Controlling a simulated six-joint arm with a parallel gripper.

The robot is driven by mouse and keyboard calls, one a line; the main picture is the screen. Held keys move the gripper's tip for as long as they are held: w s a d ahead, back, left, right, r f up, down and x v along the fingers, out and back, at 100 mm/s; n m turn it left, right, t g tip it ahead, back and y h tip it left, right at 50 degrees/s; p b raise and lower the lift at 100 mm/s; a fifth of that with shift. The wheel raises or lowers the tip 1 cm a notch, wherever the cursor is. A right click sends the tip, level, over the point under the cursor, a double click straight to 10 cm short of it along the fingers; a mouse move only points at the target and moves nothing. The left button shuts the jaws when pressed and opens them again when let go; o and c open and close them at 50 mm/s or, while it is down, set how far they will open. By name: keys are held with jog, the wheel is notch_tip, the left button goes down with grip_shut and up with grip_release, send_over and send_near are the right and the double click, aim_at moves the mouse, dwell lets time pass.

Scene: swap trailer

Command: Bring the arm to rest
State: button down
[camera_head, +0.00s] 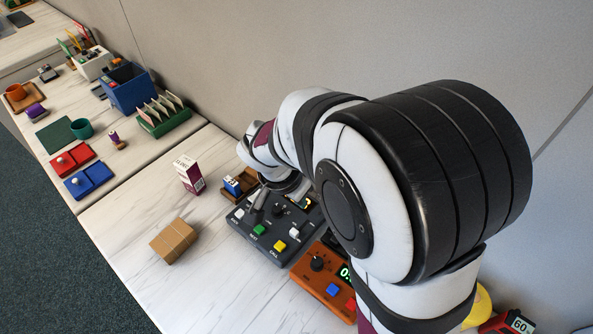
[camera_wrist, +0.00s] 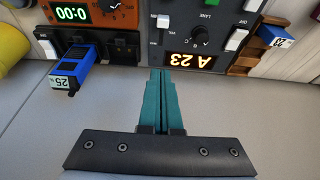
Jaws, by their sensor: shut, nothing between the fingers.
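My gripper (camera_wrist: 165,100) shows in the wrist view with its two teal fingers shut together and nothing between them. It points at the edge of a dark grey control box (camera_wrist: 210,28) whose display reads "A 23". I cannot tell whether the fingertips touch the box. In the head view my white and black arm reaches over the table from the right and hides much of the area under it. The control box (camera_head: 262,236) shows with green, yellow and white buttons.
An orange timer box (camera_head: 319,288) stands beside the control box. A blue block labelled 25 (camera_wrist: 75,68) is near it. A carton (camera_head: 188,175), a brown box (camera_head: 173,241) and a wooden holder (camera_head: 238,193) stand nearby. A wall runs behind the table. The table's front left is clear.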

jog(key=s+d+r+g, duration=0.1)
jog(key=s+d+r, duration=0.4)
jog(key=s, duration=0.4)
jog(key=s+a+r+n+g+y, duration=0.1)
jog(key=s+y, duration=0.1)
jog(key=s, duration=0.5)
jog(key=s+a+r+n+y, duration=0.1)
jog(key=s+n+y, duration=0.1)
jog(key=s, duration=0.5)
jog(key=shift+a+r+g, duration=0.25)
jog(key=shift+g, duration=0.15)
jog(key=c, duration=1.5)
grip_release()
jog(key=shift+w, duration=0.1)
jog(key=shift+c, duration=0.2)
